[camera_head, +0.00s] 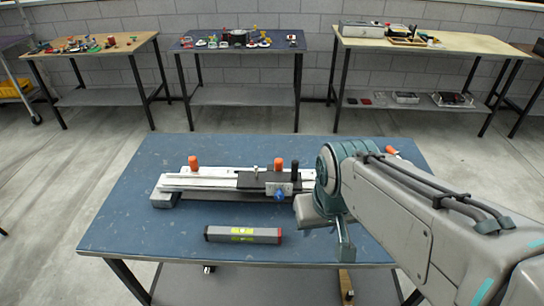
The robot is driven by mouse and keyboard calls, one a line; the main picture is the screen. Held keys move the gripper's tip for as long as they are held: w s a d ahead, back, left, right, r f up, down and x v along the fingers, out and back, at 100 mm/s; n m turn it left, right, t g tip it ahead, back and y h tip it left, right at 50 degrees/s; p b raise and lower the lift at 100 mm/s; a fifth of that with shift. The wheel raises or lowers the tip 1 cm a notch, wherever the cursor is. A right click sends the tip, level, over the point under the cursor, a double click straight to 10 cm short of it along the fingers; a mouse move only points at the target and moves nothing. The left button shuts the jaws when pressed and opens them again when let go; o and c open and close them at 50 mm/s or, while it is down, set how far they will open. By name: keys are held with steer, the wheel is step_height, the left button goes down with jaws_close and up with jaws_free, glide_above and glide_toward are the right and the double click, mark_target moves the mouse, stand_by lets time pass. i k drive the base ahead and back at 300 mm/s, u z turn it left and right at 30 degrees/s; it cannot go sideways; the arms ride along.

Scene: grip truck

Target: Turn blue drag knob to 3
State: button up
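The blue drag knob (279,194) is on the front face of a black carriage block on a long pale rail device (215,184), which lies across the blue table. Its number marks are too small to read. My arm reaches in from the right, and my gripper (345,250) hangs at the right of the device, to the right of the knob and apart from it. I see only part of the gripper from behind, so its fingers and opening are hidden. The arm covers the device's right end.
A grey bar with yellow-green labels and a red end (243,235) lies in front of the device. Orange knobs (194,162) and a black knob (295,168) stand up from the device. The blue table (130,222) is clear at its left. Cluttered workbenches (247,47) line the back wall.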

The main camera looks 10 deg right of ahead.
mark_target(279, 196)
steer(key=u, duration=0.05)
steer(key=i, duration=0.2)
steer(key=u, duration=0.1)
steer(key=k, duration=1.85)
steer(key=z, duration=0.8)
steer(key=i, duration=1.7)
steer(key=u, duration=0.95)
